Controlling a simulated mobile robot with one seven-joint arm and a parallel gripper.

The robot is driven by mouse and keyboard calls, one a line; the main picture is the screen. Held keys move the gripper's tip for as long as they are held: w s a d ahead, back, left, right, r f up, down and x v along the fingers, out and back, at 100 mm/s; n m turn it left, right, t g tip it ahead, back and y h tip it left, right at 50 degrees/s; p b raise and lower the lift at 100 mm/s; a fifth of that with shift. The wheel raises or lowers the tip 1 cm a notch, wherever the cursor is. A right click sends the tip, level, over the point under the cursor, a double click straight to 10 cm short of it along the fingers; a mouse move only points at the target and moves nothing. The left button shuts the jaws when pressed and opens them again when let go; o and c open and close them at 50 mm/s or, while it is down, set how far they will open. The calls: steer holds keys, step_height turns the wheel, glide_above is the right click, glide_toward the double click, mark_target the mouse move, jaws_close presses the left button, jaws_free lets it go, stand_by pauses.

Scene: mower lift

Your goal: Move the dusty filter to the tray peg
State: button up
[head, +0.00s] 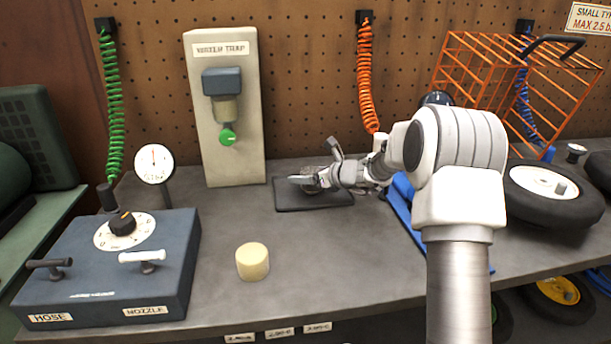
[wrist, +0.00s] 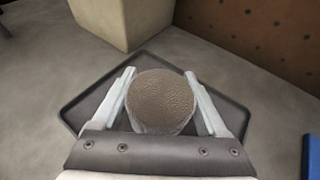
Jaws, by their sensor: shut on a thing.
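The dusty filter (wrist: 160,98) is a grey-brown cylinder between the two fingers of my gripper (wrist: 163,100) in the wrist view, with its round top facing the camera. My gripper (head: 306,182) is shut on it, over the dark tray (head: 290,200) on the bench. The tray also shows under the fingers in the wrist view (wrist: 72,108). In the head view my gripper mostly hides the filter. The tray peg is not visible. I cannot tell whether the filter touches the tray or sits on the peg.
A cream cylinder (head: 252,262) stands on the bench front. The labelled trap panel (head: 222,165) stands behind the tray. A blue control box (head: 105,275) with a gauge (head: 154,164) is left. An orange cage (head: 480,75) and a wheel (head: 550,195) are right.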

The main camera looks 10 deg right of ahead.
steer(key=shift+f+b, duration=0.3)
steer(key=shift+f, duration=0.1)
steer(key=o, duration=1)
steer(key=shift+o, duration=0.2)
steer(key=shift+p+v, duration=0.7)
steer(key=shift+v, duration=4.9)
